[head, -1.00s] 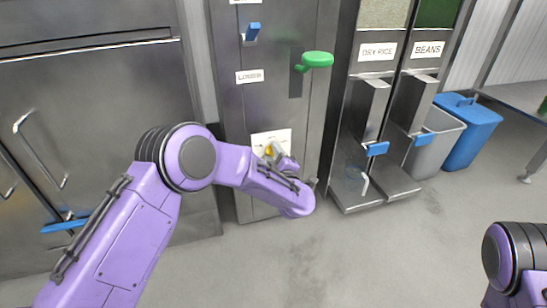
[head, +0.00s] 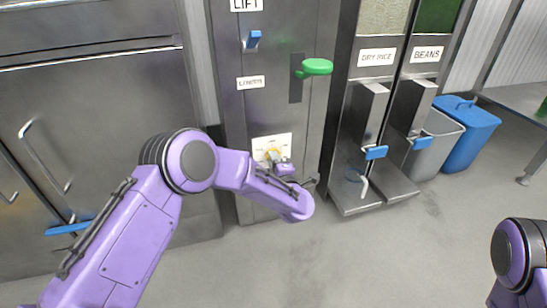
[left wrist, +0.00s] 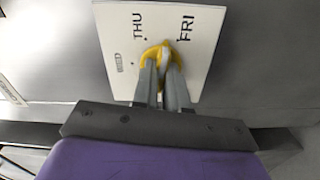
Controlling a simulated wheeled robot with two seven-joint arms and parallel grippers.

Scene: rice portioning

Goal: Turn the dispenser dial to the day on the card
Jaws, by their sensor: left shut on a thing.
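The yellow dial (left wrist: 152,54) sits on a white plate (left wrist: 112,25) with day names; THU and FRI are readable around its upper part, and a third small label at the left is too blurred to read. In the head view the plate (head: 262,143) is low on the metal column, partly hidden by my left wrist. My left gripper (left wrist: 163,62) is shut on the dial. The dial's upper end seems to lie between THU and FRI, but its exact pointing is unclear. No separate day card is recognisable. My right gripper is out of view.
A green handle (head: 317,67) and a blue lever (head: 253,39) are on the column above, by LIFT and LOWER labels. DRY RICE and BEANS dispensers with blue levers (head: 376,152) stand to the right. Blue (head: 470,135) and grey bins stand further right. The floor in front is clear.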

